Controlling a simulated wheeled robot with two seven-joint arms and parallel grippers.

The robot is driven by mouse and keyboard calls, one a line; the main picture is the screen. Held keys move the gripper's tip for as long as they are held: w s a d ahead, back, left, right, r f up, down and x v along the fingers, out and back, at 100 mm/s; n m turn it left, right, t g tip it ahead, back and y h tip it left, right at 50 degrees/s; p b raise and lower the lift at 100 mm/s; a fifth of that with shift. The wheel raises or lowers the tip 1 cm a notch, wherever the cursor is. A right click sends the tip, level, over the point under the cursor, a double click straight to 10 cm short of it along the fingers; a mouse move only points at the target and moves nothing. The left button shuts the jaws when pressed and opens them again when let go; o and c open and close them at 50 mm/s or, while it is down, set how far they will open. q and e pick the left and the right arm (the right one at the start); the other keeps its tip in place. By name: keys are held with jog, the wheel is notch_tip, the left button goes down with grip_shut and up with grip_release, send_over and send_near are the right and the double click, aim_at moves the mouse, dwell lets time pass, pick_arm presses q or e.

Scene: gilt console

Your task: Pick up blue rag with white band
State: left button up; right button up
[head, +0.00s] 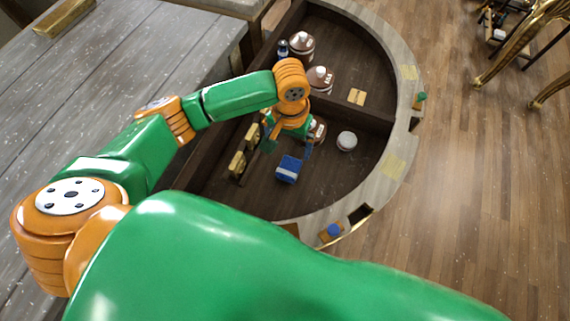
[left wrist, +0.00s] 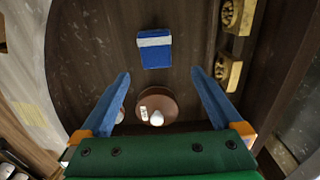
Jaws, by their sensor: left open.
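The blue rag with a white band (head: 287,169) lies on the dark floor of the half-round console compartment. In the left wrist view the rag (left wrist: 154,50) lies ahead of the fingertips, with its white band across the upper part. My left gripper (head: 289,144) is over the compartment, just behind the rag in the head view. Its two blue fingers are spread apart in the left wrist view (left wrist: 160,73), with nothing gripped between them. The rag is apart from the fingers. My right gripper is not in view.
A brown, white-topped container (left wrist: 157,107) stands between and below the fingers. A round white item (head: 347,141) lies right of the rag. Brass blocks (head: 237,164) stand to its left. A divider separates the back compartment, holding two similar containers (head: 320,79).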

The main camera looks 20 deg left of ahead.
aim_at(289, 166)
pick_arm(q)
jog(key=shift+s+d+f+b, duration=0.15)
jog(key=shift+f+b, duration=0.35)
jog(key=shift+f, duration=0.65)
jog(key=f, duration=0.6)
jog(key=shift+s+d+f, duration=0.2)
jog(key=shift+s+f, duration=0.15)
jog(key=shift+s, duration=0.05)
jog(key=shift+c, duration=0.4)
jog(key=c, duration=1.3)
jog(key=shift+o, duration=0.2)
jog(key=shift+w+r, duration=0.1)
jog(key=shift+r, duration=1.45)
jog(key=w+d+r+b, duration=0.2)
jog(key=d+r, duration=0.8)
jog(key=d, duration=0.3)
jog(key=shift+d, duration=0.4)
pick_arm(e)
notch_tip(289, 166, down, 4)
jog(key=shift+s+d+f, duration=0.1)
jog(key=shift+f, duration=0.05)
pick_arm(q)
jog(key=shift+w, duration=0.1)
